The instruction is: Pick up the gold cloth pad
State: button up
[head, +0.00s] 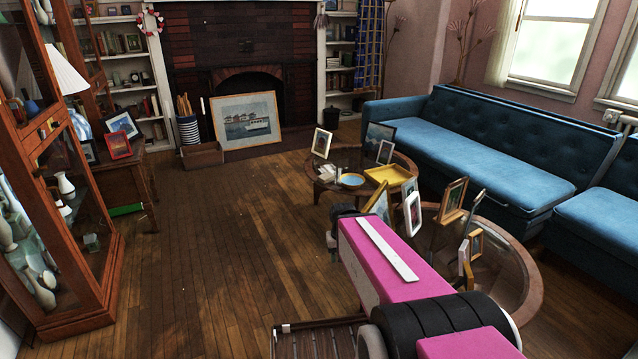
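A flat, square, yellow-gold piece (391,175) lies on the round glass-topped coffee table (337,189) in the head view, near the table's right side. It looks like the gold cloth pad, though at this size I cannot tell cloth from a shallow tray. Nothing is seen lying on it. My pink arm reaches from the lower right toward the table, and its dark far end is in front of and below the pad in the picture. My gripper's fingers cannot be made out, so I cannot tell how close they are to the pad.
Several picture frames stand around, including a white one (413,213). A second round glass table (530,284) is at right. A blue sofa (480,150) is behind, a glass cabinet (50,200) left. The wooden floor between is clear.

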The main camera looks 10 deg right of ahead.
aim_at(327, 177)
jog(key=j+z, duration=0.25)
jog(key=j, duration=0.45)
jog(key=j+z, duration=0.3)
jog(key=j, duration=0.4)
jog(key=i+j+z, duration=0.4)
jog(key=j, duration=0.3)
jog(key=i+j+z, duration=0.2)
jog(key=i+j, duration=0.15)
jog(key=i+j+z, duration=0.15)
jog(key=j, duration=0.4)
jog(key=i+j+z, duration=0.45)
jog(key=i+j, duration=0.55)
